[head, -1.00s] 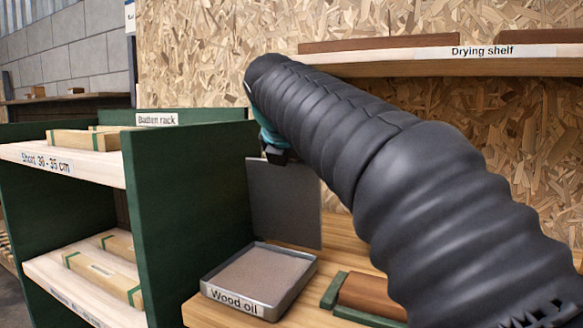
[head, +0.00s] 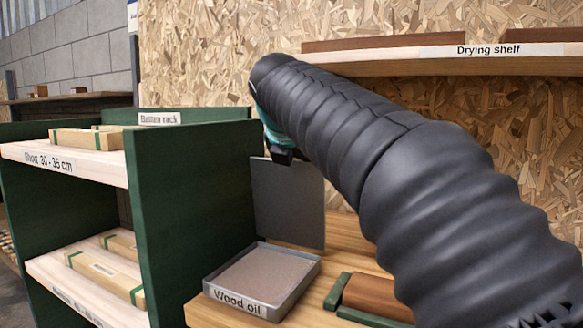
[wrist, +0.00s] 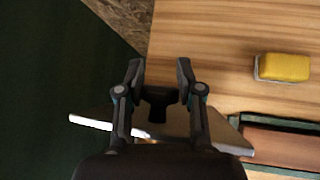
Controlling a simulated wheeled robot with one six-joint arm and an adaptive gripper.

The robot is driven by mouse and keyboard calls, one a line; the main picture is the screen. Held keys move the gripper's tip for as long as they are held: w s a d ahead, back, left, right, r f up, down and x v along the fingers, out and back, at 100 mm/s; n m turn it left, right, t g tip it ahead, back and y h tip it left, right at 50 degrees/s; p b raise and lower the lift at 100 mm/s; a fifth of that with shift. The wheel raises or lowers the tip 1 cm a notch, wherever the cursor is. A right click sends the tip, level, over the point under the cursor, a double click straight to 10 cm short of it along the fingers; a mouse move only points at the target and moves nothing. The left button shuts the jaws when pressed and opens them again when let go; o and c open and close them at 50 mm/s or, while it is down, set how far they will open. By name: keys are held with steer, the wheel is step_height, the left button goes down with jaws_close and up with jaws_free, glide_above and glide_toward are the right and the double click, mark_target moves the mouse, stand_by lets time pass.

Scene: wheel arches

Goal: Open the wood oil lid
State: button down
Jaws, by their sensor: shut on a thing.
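The wood oil tray (head: 232,297) is a shallow grey metal box on the wooden bench, with a brownish pad-like surface inside. Its grey lid (head: 290,210) stands upright at the tray's back edge, leaving the tray uncovered. My gripper (head: 283,156) is at the lid's top edge, partly hidden behind my dark arm. In the wrist view my gripper (wrist: 158,82) has its fingers on either side of a dark handle (wrist: 157,103). The lid (wrist: 90,120) shows edge-on below the fingers. The fingers are shut on the handle.
The green batten rack (head: 195,200) stands close at the left. The drying shelf (head: 430,58) hangs above my arm. A brown block in a green holder (head: 375,295) lies right of the tray. A yellow sponge (wrist: 285,67) sits on bare bench.

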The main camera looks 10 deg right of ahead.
steer(key=shift+d+f+g, duration=0.1)
steer(key=shift+f+g, duration=0.2)
steer(key=shift+f, duration=0.3)
steer(key=c, duration=1)
jaws_free()
steer(key=shift+o, duration=1.4)
steer(key=shift+w+d, duration=0.1)
steer(key=shift+d, duration=0.1)
steer(key=shift+a+r, duration=0.2)
steer(key=shift+s+a+r, duration=0.2)
steer(key=shift+s+r, duration=0.15)
steer(key=shift+r, duration=0.05)
steer(key=v, duration=1.1)
steer(key=shift+f, duration=0.15)
steer(key=shift+s+d, duration=0.1)
